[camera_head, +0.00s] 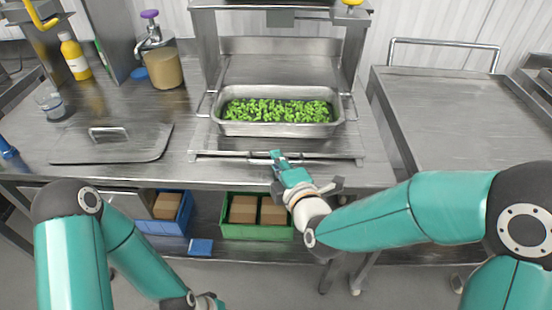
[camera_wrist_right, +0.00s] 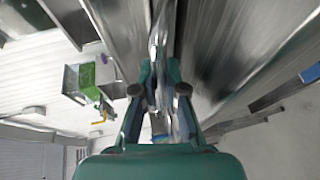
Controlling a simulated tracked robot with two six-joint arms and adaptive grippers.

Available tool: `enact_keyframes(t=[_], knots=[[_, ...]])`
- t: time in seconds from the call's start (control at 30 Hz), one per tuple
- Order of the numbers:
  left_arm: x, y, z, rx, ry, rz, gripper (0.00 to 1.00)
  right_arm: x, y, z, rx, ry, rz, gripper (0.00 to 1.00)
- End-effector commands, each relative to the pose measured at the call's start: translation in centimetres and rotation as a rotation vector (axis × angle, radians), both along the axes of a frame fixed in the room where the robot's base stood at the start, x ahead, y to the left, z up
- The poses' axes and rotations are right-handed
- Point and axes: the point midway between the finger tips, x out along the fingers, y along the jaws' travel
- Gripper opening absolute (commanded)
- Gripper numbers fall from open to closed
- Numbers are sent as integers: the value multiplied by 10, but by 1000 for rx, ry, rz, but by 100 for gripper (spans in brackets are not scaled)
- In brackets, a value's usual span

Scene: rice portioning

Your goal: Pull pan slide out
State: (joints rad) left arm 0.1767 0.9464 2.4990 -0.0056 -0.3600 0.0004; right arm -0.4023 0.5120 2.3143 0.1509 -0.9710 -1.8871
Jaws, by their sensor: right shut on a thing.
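The pan slide (camera_head: 230,157) is a flat metal platform with a bar along its front edge, on the steel counter. A metal pan (camera_head: 283,128) filled with green vegetables stands on it. My right gripper (camera_head: 280,160) is at the slide's front bar, right of its middle, and is shut on the bar. In the right wrist view, the fingers (camera_wrist_right: 160,112) close around a shiny metal bar (camera_wrist_right: 160,40). My left arm is low at the left in the head view; its gripper is cut off at the bottom edge, so its jaws cannot be made out.
A metal lid (camera_head: 80,146) lies on the counter at left, near a yellow bottle (camera_head: 75,58) and a brown container (camera_head: 164,68). Below are a green crate (camera_head: 256,231) and blue crate (camera_head: 163,226) with boxes. A steel cart (camera_head: 460,110) stands at right.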

Motion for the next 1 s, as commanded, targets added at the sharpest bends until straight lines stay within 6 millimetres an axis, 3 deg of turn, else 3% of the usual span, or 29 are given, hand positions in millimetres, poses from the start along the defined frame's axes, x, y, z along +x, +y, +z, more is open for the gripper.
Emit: enact_keyframes(t=[0.27,0.3,0.37,0.77,1.0], knots=[[0,0,0,0,0,0,40,0,1,-6,-2,15,0,0],[0,0,0,0,0,0,40,0,1,-6,-2,15,1,16],[0,0,0,0,0,0,40,0,1,-6,-2,15,2,23],[0,0,0,0,0,0,40,-3,3,-2,0,7,6,23],[0,0,0,0,0,0,40,-31,-7,4,0,7,8,23]])
